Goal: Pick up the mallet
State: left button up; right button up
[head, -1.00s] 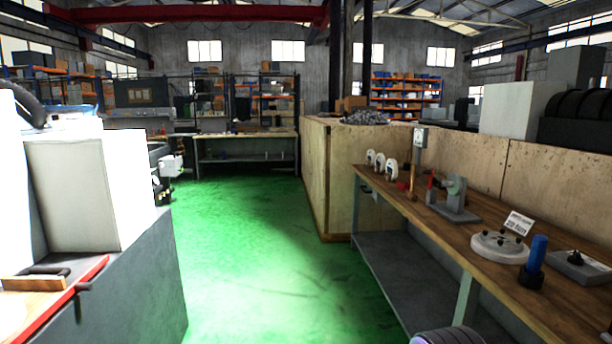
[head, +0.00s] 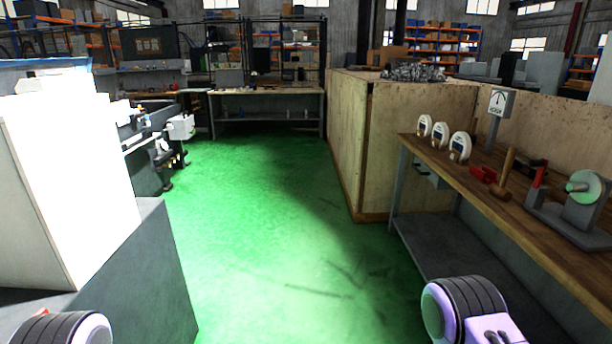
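A mallet (head: 507,172) with a wooden handle stands upright, head down, on the wooden workbench (head: 470,187) at the right. It is between a small red object (head: 484,174) and a grey bench device with a green disc (head: 582,187). Parts of my arms show at the bottom left and bottom right corners. Neither gripper is in view. The mallet stands apart from my visible arm parts.
Three round white dial gauges (head: 440,135) and a gauge on a post (head: 496,112) stand on the bench. A tall wooden partition (head: 410,150) is behind it. A white and grey machine (head: 70,180) is at left. The green floor (head: 270,240) between is clear.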

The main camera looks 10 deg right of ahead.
aim_at(499, 190)
jog(key=i, duration=2.65)
jog(key=z, duration=1.7)
